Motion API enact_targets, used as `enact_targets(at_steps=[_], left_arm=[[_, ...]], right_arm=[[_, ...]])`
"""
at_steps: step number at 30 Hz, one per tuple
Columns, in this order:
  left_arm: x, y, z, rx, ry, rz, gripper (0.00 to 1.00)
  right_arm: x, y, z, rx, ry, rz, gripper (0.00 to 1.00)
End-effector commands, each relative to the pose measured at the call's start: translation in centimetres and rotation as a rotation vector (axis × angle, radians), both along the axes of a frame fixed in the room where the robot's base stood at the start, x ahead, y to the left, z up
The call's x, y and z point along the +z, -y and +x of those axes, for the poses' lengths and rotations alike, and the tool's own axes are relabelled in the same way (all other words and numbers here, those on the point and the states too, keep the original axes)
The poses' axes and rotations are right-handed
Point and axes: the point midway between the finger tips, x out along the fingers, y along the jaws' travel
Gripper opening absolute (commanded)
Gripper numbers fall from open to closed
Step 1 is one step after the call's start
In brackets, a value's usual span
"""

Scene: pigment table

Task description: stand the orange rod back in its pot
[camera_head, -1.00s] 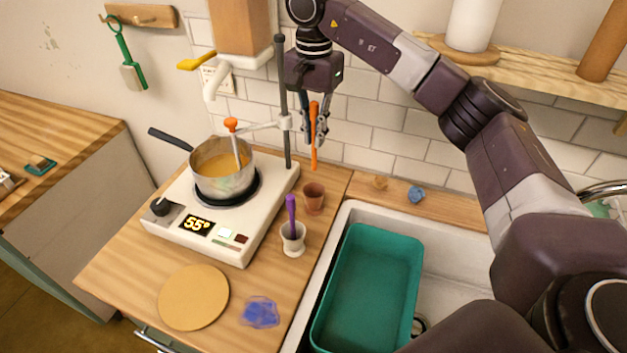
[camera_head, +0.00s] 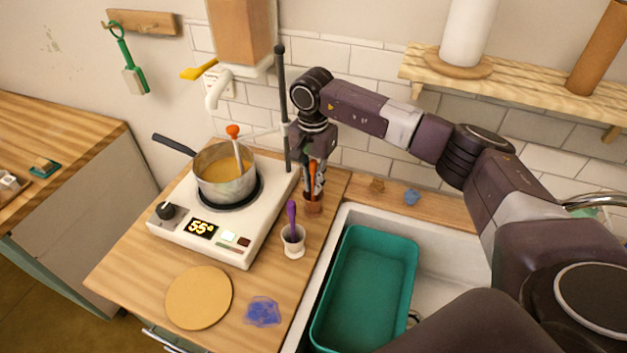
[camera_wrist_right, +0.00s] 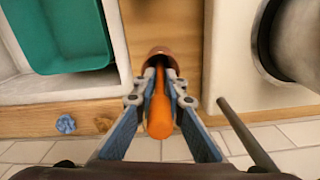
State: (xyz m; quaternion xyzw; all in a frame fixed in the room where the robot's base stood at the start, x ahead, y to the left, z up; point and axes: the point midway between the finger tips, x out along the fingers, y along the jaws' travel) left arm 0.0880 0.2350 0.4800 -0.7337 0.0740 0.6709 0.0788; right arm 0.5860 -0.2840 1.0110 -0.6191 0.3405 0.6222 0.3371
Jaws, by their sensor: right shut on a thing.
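The orange rod (camera_head: 312,171) is upright between the fingers of my right gripper (camera_head: 313,186), which is shut on it. In the right wrist view the orange rod (camera_wrist_right: 159,112) lies between the two fingers (camera_wrist_right: 159,88), its lower end at the mouth of a brown pot (camera_wrist_right: 160,52). In the head view the brown pot (camera_head: 313,207) stands on the wooden counter right under the gripper. The fingers partly hide the pot's rim, and I cannot tell how deep the rod's lower end is. My left gripper is not in view.
A white pot (camera_head: 292,246) with a purple rod (camera_head: 291,222) stands just in front. A hot plate (camera_head: 222,228) with a saucepan (camera_head: 224,184) and a grey upright post (camera_head: 283,110) are to the left. The sink with a teal tub (camera_head: 364,290) is to the right.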

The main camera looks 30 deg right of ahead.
Motion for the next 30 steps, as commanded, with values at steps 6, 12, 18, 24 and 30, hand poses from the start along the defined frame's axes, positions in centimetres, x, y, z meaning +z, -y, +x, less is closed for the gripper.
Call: enact_targets(at_steps=[6,12,18,24,30], left_arm=[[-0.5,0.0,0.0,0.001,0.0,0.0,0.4],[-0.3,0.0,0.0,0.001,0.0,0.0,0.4],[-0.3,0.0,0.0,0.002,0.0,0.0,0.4],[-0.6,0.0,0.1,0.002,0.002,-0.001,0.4],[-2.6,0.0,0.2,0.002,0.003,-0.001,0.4]], right_arm=[[-0.5,0.0,0.0,0.0,0.0,0.0,0.0],[-0.2,0.0,0.0,0.0,0.0,0.0,0.28],[-0.2,0.0,0.0,0.0,0.0,0.0,0.28],[0.7,0.0,0.2,0.0,0.004,0.0,0.28],[4.5,0.0,0.2,0.0,0.009,0.0,0.28]])
